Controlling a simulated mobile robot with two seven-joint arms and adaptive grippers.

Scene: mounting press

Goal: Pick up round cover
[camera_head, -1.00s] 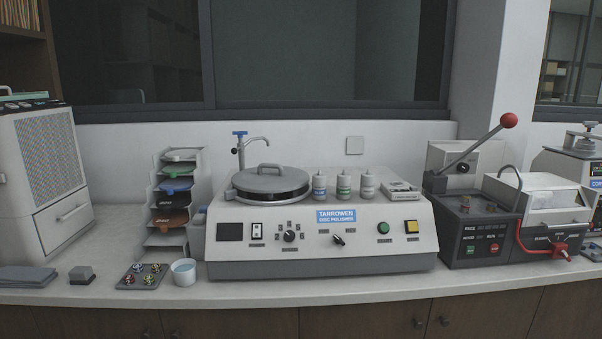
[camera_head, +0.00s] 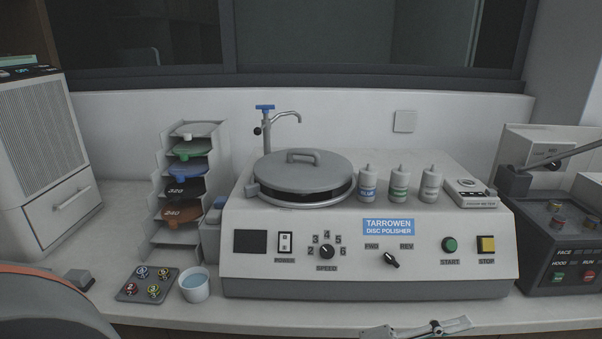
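The round cover (camera_head: 303,171) is a grey disc-shaped lid with a raised bar handle (camera_head: 316,156) on top. It sits on the round bowl of the Tarrowen disc polisher (camera_head: 260,262), at its back left. A dark band shows under its front edge. Part of what seems to be my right gripper (camera_head: 418,330) shows at the bottom edge, below the polisher's front and well apart from the cover. Most of it is cut off, so its opening is hidden. A grey and orange link of my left arm fills the lower left corner; my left gripper is out of view.
A tap (camera_head: 267,125) stands behind the cover. Several bottles (camera_head: 399,185) stand close to its right. A disc rack (camera_head: 183,235) is on the left, with a cup (camera_head: 195,286) and a sample tray (camera_head: 147,284) in front. A narrow counter strip is clear before the polisher.

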